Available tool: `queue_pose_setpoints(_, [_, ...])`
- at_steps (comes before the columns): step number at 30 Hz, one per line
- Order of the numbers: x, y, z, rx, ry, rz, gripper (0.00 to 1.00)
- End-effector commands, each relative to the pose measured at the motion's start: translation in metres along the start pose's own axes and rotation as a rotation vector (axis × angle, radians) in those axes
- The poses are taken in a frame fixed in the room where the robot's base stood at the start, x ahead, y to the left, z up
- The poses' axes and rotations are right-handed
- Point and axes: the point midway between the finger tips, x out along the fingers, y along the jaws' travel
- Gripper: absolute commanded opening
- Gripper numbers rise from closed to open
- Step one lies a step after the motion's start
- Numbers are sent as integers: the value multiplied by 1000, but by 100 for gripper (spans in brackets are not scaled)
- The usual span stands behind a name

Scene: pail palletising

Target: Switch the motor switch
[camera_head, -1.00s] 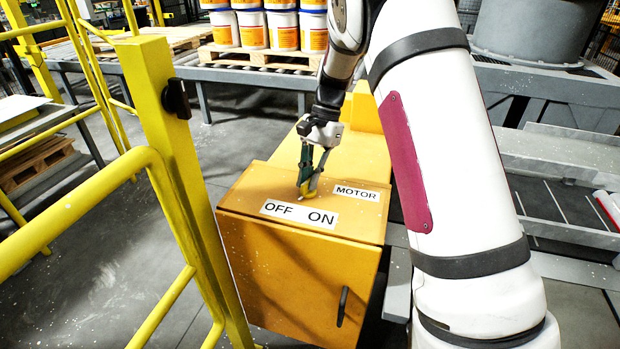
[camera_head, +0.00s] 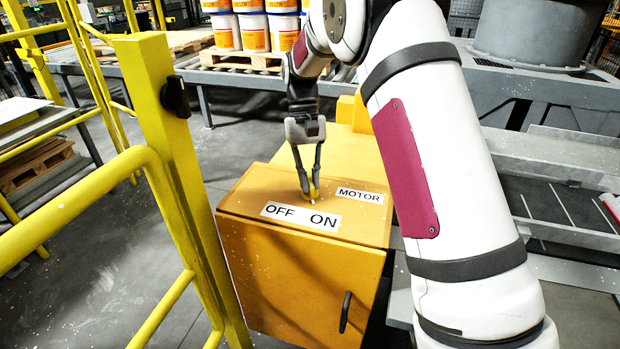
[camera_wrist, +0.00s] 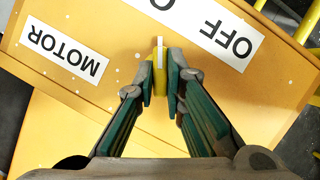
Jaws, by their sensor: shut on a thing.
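The motor switch (camera_head: 313,192) is a small yellow knob with a white pointer mark on top of an orange box (camera_head: 250,195). In the wrist view the knob (camera_wrist: 159,52) stands between my fingertips. My gripper (camera_head: 309,183) points down and is shut on the knob, with a finger on each side. The white mark points toward the word ON on the OFF/ON label (camera_head: 300,216). A MOTOR label (camera_head: 360,196) lies to the right of the knob. The fingers hide part of the knob in the head view.
A yellow guard rail and post (camera_head: 165,140) stand left of the box. A conveyor (camera_head: 240,75) with a pallet of white and orange pails (camera_head: 253,30) runs behind. Grey machinery (camera_head: 540,100) is at the right.

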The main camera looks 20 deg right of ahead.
Motion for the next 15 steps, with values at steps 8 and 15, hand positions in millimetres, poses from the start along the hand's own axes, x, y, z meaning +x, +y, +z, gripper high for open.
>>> queue_pose_setpoints(8, [-2,0,-1,-84,6,36,0])
queue_pose_setpoints(15, [-2,0,-1,-103,7,44,0])
